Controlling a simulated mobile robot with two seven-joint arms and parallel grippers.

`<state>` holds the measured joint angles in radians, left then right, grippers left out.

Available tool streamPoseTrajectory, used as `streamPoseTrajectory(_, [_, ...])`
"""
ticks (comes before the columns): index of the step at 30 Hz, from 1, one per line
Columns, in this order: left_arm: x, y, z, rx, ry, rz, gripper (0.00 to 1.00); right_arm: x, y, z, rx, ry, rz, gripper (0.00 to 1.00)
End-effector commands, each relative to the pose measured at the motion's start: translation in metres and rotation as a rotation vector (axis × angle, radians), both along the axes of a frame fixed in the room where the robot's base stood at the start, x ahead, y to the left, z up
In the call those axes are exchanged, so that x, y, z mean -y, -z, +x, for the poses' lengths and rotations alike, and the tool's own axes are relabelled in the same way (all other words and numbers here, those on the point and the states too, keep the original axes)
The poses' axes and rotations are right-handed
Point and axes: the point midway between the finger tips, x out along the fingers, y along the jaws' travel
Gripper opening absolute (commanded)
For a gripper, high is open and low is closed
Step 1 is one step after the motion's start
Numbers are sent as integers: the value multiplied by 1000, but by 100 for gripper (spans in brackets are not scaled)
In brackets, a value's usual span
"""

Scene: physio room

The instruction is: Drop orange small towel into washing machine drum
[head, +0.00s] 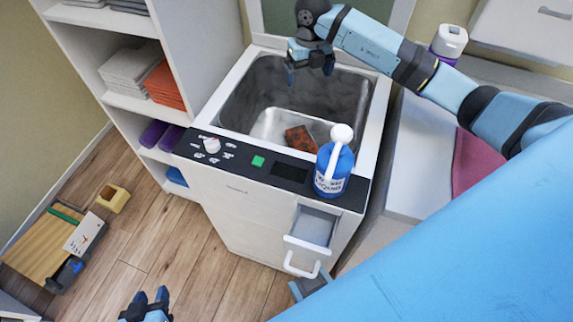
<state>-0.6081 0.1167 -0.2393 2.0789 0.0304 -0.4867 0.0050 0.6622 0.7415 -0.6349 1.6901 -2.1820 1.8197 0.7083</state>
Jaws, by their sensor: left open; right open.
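The washing machine (235,200) is a white top-loader with an open steel drum (245,100). A small dark-orange towel (300,140) with dark patches lies on the drum's floor. My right gripper (309,75) is open and empty at the back of the drum opening, above and apart from that towel. My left gripper (148,296) is open and empty at the bottom edge, over the wooden floor.
A blue detergent bottle (333,170) stands on the control panel, above an open drawer (312,228). A shelf at left holds folded orange towels (165,86) and white towels (130,68). A wooden crate (40,250) and a small yellow box (113,198) sit on the floor.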

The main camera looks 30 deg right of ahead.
Motion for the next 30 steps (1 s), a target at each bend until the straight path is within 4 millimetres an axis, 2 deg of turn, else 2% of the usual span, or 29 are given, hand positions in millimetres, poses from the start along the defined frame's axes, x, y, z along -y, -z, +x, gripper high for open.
streamPoseTrajectory(1, [0,-1,0,0,-1,-1,43,1,-14,1,4,-1,-3,100])
streamPoseTrajectory(3, [0,-1,0,-1,-1,-1,43,1,-29,1,4,0,-2,100])
streamPoseTrajectory(10, [-1,-1,0,-3,-1,1,43,0,-60,0,1,0,-1,100])
streamPoseTrajectory(15, [-3,0,-1,-3,3,7,43,0,-66,0,0,0,0,100])
streamPoseTrajectory(27, [-4,0,0,-2,5,10,43,0,-67,0,0,0,-1,100])
streamPoseTrajectory(30, [-3,-8,0,-2,4,8,43,0,-75,0,0,0,0,100])
